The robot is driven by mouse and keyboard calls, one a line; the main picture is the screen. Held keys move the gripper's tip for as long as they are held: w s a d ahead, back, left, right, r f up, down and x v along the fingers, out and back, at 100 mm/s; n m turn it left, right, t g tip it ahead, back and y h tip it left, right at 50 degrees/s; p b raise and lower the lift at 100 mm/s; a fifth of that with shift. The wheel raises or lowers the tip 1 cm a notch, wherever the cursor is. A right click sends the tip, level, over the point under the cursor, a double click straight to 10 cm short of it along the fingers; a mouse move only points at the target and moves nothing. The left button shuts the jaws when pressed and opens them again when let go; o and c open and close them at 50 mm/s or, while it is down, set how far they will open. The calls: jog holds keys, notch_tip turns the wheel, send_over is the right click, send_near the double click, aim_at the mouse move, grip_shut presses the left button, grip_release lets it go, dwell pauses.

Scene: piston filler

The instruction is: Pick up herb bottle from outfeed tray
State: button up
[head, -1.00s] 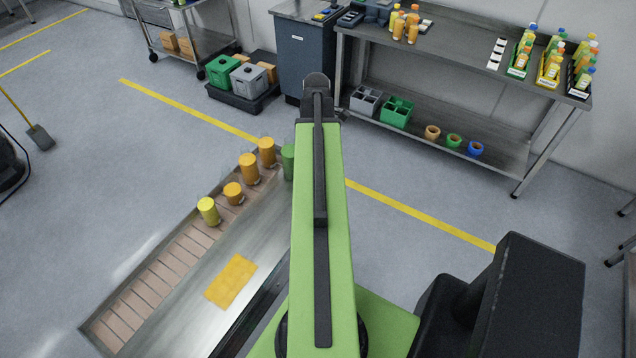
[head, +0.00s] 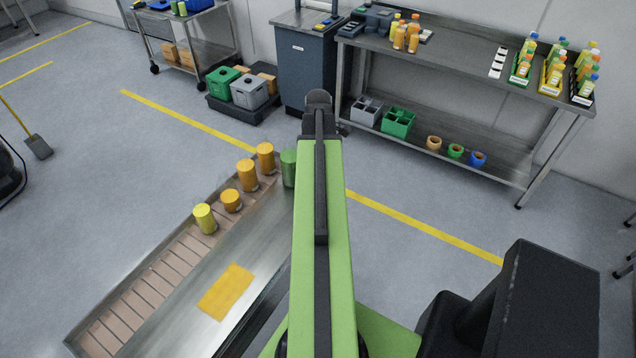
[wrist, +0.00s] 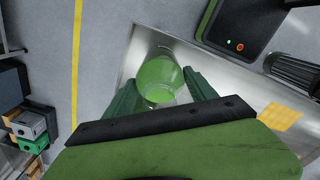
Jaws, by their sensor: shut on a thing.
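The green herb bottle (head: 289,170) stands at the far end of the metal outfeed tray (head: 262,240) in the head view, partly hidden behind my arm. In the wrist view the bottle (wrist: 158,72) is seen from above, between the two dark green fingers of my gripper (wrist: 160,92). My gripper is shut on the bottle. In the head view my own arm hides the fingers. I cannot tell whether the bottle's base touches the tray.
Orange bottles (head: 247,175) and a yellow one (head: 204,218) stand in the tray's slatted lane, left of the green bottle. A yellow patch (head: 226,291) lies on the tray. A bench (head: 455,75) with bottles and crates stands behind, across open floor.

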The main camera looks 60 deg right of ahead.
grip_shut()
